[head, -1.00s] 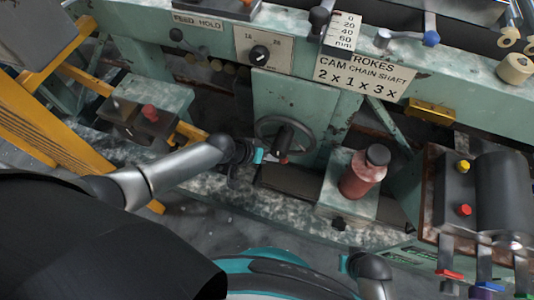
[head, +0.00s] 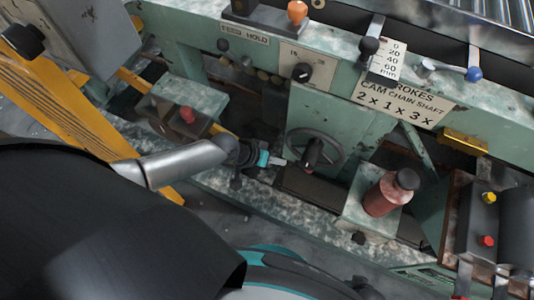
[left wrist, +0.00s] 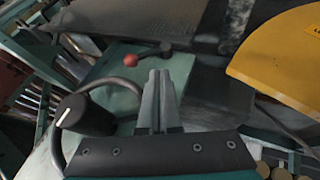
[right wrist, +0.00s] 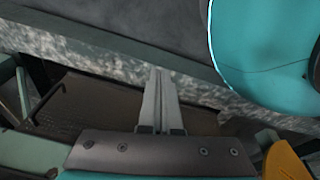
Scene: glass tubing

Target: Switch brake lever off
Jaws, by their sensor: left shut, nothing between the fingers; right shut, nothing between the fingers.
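No part is labelled as a brake in view, so I cannot tell which lever it is. Lever-like parts in the head view are a black-knobbed lever (head: 369,46) and a blue-knobbed lever (head: 473,73) on the machine's top edge, and an orange knob (head: 297,12) on a dark box. The left wrist view shows a red-knobbed black lever (left wrist: 132,60) beyond the fingertips. My left gripper (head: 284,162) is shut and empty, just left of the handwheel (head: 336,147); its fingers also show in the left wrist view (left wrist: 159,72). My right gripper (right wrist: 159,70) is shut and empty, outside the head view.
A red bottle (head: 383,196) stands right of the handwheel. A box with yellow and red buttons (head: 478,215) is at the far right. A yellow frame (head: 60,100) stands at the left. The green machine front blocks the way ahead; grey floor (head: 220,222) lies below.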

